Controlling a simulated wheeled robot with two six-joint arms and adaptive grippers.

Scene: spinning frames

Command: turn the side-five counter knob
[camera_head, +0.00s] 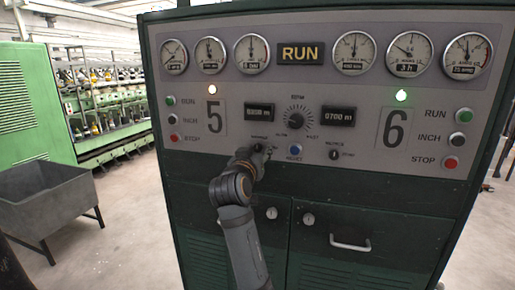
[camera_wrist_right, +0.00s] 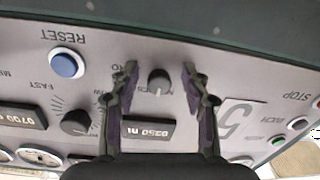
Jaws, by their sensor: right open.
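The side-five counter knob (camera_wrist_right: 158,82) is a small dark grey knob beside the side-five counter (camera_wrist_right: 148,131) in the right wrist view, which sees the panel upside down. My right gripper (camera_wrist_right: 160,75) is open, with one finger on each side of the knob and a gap visible on both sides. How deep the fingertips reach cannot be told. In the head view my right gripper (camera_head: 262,150) is at the panel below the side-five counter (camera_head: 259,112) and hides most of the knob. My left gripper is not in view.
The large speed dial (camera_head: 297,117), blue reset button (camera_head: 295,150) and side-six counter knob (camera_head: 334,154) are to the right. The side-five buttons (camera_head: 173,119) are to the left. A grey bin (camera_head: 50,205) stands left of the green cabinet (camera_head: 380,220).

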